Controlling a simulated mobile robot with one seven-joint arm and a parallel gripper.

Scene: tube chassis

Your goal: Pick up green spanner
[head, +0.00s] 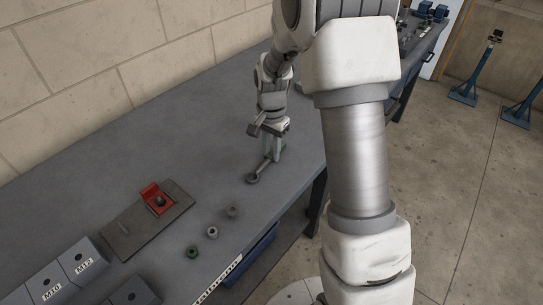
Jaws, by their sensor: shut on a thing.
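The spanner (264,170) is on the grey workbench in the head view, just below my gripper. It shows a grey ring end toward the front left and a green patch close to the fingers. My gripper (276,152) points down and is shut on the spanner near its green part. The fingers hide part of the spanner. I cannot tell whether the spanner touches the bench or is slightly above it.
A dark plate (128,236) with a red holder (153,196) lies left of the gripper. Two grey nuts (232,211) (212,232) and a green one (193,252) lie near the front edge. Boxes marked M10 and M12 (80,262) stand at lower left. The bench behind is clear.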

